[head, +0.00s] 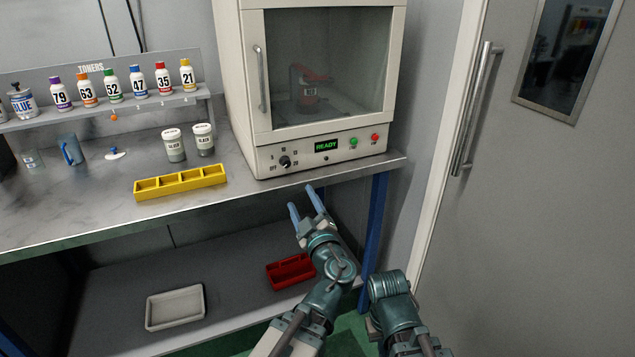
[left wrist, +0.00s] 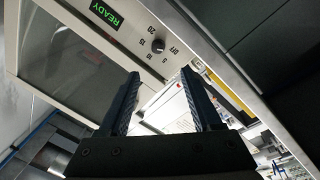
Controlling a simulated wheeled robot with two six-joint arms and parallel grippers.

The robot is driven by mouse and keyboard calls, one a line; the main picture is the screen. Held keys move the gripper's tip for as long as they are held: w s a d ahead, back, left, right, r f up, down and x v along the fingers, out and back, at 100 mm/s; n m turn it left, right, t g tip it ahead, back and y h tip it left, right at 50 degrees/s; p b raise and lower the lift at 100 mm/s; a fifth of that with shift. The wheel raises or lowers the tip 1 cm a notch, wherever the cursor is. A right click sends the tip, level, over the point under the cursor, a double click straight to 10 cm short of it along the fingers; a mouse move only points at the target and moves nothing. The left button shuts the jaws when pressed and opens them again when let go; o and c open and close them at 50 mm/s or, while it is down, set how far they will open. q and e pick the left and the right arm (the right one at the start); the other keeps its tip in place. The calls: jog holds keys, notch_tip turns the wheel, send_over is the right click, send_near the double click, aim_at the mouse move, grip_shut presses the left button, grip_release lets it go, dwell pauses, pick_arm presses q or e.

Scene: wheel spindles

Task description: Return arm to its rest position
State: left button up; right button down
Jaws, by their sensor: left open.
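My left gripper (head: 307,202) is open and empty in the head view. It is in front of the bench edge, below the front panel of the white oven-like machine (head: 258,145). In the left wrist view the two dark fingers of my left gripper (left wrist: 160,73) stand apart with nothing between them. The machine's panel with its green READY display (left wrist: 106,13) and black knob (left wrist: 158,46) shows beyond them. The machine's glass door (head: 328,66) is shut, with a red and dark object (head: 310,88) visible inside. My right arm shows at the lower right; its gripper is not visible.
A yellow compartment tray (head: 180,182) and two lidded jars (head: 174,146) (head: 204,139) stand on the bench. Several toner bottles line the rack. A red tray (head: 290,271) and a pale tray (head: 175,308) sit on the lower shelf. A grey door (head: 540,200) closes the right side.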

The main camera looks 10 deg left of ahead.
pick_arm(q)
jog(key=s+f+m+g+h+p, duration=0.3)
jog(key=s+m+g+p, duration=0.6)
jog(key=p, duration=0.4)
jog(key=s+d+m+g+h+p, duration=0.6)
jog(key=s+d+m+g+p, duration=0.1)
jog(key=s+d+m, duration=0.3)
jog(key=shift+s+d+r+g+p, duration=0.2)
jog(key=shift+s+d+g+p, duration=0.25)
jog(key=shift+d+p, duration=0.2)
